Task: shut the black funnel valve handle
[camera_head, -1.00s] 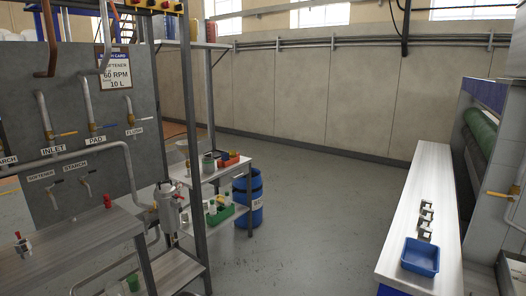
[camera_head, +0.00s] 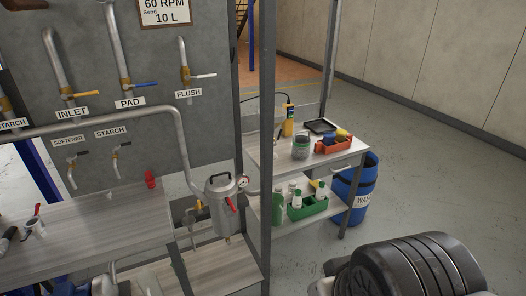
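Two small taps with dark handles hang on the grey panel: the softener tap (camera_head: 73,169) and the starch tap (camera_head: 117,160). I cannot tell whether either dark handle is the black funnel valve handle, or whether they are open or shut. No clear funnel shows. A small metal vessel with a red handle (camera_head: 36,227) stands on the bench at the left, with a dark object (camera_head: 8,238) beside it at the frame edge. A dark rounded part of my arm fills the lower right. My gripper is not in view.
A shelf unit holds a red bin (camera_head: 334,145) and a green crate (camera_head: 309,207). A blue barrel (camera_head: 357,190) stands right of it. Floor at the right is clear.

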